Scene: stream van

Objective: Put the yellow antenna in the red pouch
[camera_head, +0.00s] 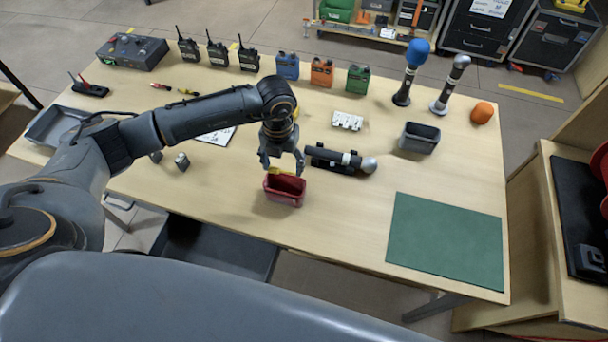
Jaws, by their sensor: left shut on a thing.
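The red pouch (284,198) is an open-topped, box-like container near the front middle of the table. My left gripper (281,168) points down right over its opening. It is shut on the yellow antenna (274,171), of which only a small yellow part shows between the fingers at the pouch's rim. I cannot tell how far the antenna reaches into the pouch. My right gripper is not in view.
A microphone (343,158) in a dark holder lies just right of the pouch. A grey bin (419,139) and green mat (446,241) are further right. Radios (217,53) and coloured packs (321,73) line the back. Table around the pouch's front is clear.

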